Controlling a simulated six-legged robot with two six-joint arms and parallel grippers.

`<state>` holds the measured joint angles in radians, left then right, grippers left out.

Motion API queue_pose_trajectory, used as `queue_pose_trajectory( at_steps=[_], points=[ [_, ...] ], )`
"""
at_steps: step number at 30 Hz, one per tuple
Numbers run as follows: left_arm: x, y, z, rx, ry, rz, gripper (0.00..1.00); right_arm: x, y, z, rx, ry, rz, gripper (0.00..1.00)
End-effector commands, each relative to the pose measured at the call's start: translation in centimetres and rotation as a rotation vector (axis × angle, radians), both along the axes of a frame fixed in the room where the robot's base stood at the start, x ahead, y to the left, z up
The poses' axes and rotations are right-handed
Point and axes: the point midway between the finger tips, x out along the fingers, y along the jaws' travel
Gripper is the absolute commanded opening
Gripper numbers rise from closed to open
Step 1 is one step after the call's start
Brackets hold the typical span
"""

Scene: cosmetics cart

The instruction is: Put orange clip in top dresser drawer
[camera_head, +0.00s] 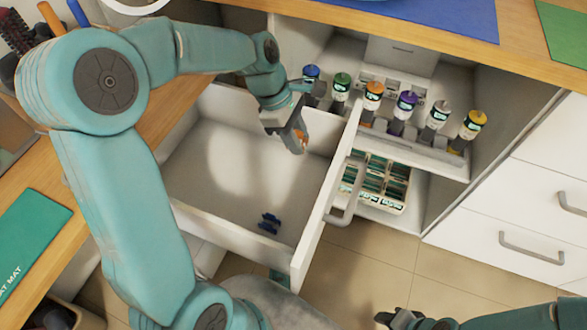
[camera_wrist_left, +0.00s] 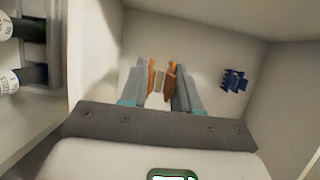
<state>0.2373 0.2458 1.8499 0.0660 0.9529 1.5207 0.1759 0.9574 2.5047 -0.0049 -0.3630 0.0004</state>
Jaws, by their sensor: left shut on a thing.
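My left gripper (camera_head: 299,141) is over the open white drawer (camera_head: 322,215), near its far right corner. It is shut on the orange clip (camera_head: 300,134), which shows in the left wrist view as orange pieces (camera_wrist_left: 170,80) between the fingers (camera_wrist_left: 160,88). The drawer's floor lies below the clip, and the two look apart. A blue clip (camera_head: 268,223) lies on the drawer floor; it also shows in the left wrist view (camera_wrist_left: 235,81). My right gripper (camera_head: 388,318) is at the bottom edge of the head view, partly cut off; its jaws are unclear.
Several capped bottles (camera_head: 405,103) stand in a rack on an open shelf right of the drawer. A partitioned tray (camera_head: 383,205) sits on a lower shelf. Closed white drawers (camera_head: 540,185) are at the right. A wooden counter (camera_head: 30,190) is at the left.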

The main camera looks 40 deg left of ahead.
Motion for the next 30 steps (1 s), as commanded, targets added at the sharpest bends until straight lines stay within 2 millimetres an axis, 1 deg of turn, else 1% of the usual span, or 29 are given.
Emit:
queue_pose_trajectory(
  at_steps=[1,3,6,11,14,18,21,27,30],
  points=[
    [0.0,0.0,-1.8,-0.001,0.003,0.001,0.0,0.0,0.0,-1.0,0.0,0.0,0.0,0.43],
    [0.0,0.0,-3.1,0.0,0.002,-0.001,0.0,0.0,0.0,-1.5,0.0,0.0,0.0,0.43],
    [0.0,0.0,-4.1,0.0,0.001,0.0,0.0,0.0,0.0,-1.8,0.0,-0.001,-0.001,0.43],
    [0.0,0.0,-5.1,-0.001,0.001,0.0,0.0,0.1,-0.1,-2.1,0.0,-0.002,-0.003,0.43],
    [0.0,0.0,-6.8,-0.001,0.002,-0.001,0.0,0.2,-0.2,-2.9,-0.002,-0.003,-0.008,0.43],
    [0.0,0.0,-9.6,-0.002,0.002,0.0,0.0,0.4,-0.4,-4.0,-0.003,-0.007,-0.018,0.43],
    [0.0,0.0,-10.2,-0.001,-0.001,0.0,0.0,0.5,-0.5,-4.1,-0.004,-0.008,-0.021,0.43],
    [0.0,0.0,-10.0,0.0,-0.001,-0.001,0.0,0.5,-0.5,-3.9,-0.004,-0.009,-0.02,0.43],
    [0.0,0.0,-10.3,0.0,0.0,-0.001,0.0,0.5,-0.5,-4.0,-0.004,-0.009,-0.02,0.43]
  ],
)
